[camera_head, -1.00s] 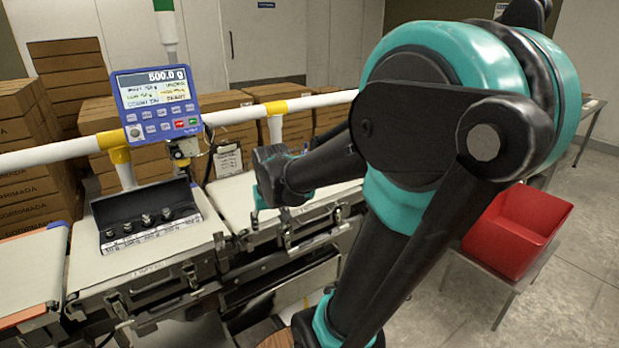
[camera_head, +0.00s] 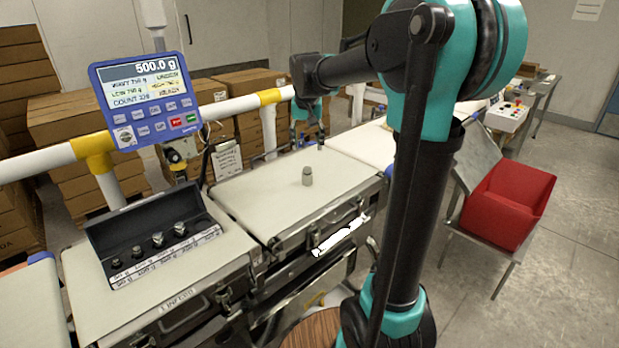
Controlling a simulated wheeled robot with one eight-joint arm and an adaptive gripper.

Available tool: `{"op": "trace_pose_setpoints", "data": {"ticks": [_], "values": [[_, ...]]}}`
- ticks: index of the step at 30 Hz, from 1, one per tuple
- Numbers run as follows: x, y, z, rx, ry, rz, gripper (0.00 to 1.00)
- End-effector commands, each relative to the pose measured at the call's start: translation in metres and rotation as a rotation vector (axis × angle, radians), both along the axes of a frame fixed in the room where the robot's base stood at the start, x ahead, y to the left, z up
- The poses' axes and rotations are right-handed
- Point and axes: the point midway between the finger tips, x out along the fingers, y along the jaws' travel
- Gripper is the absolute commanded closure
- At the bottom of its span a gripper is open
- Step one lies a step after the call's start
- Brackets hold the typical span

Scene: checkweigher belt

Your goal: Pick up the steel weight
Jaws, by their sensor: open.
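A small steel weight (camera_head: 307,177) stands upright on the pale belt (camera_head: 262,200) of the middle conveyor section. My gripper (camera_head: 308,136) hangs pointing down above and behind the weight in the picture. It is open and empty, with a gap between it and the weight. Its fingers are small and dark here, so their exact distance from the weight is hard to judge. Several more weights (camera_head: 157,240) sit in a row in a black open case (camera_head: 105,233) on the left section.
A blue display (camera_head: 145,100) reading 500.0 g stands over the conveyor, by a white and yellow rail (camera_head: 232,107). A red bin (camera_head: 508,205) is on a stand at right. Cardboard boxes (camera_head: 75,125) are stacked behind. The belt around the weight is clear.

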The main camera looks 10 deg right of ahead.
Motion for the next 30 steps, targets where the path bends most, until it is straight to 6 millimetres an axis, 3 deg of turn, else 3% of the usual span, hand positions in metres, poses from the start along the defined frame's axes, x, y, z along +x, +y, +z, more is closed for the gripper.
{"op": "trace_pose_setpoints", "data": {"ticks": [9,17,25,30], "values": [[0.015,-0.003,-0.056,0.000,0.000,0.000,0.44],[0.020,-0.004,-0.073,0.000,0.000,0.001,0.44],[0.031,-0.005,-0.108,0.000,0.000,0.001,0.44],[0.034,-0.006,-0.119,0.000,0.000,0.001,0.44]]}}
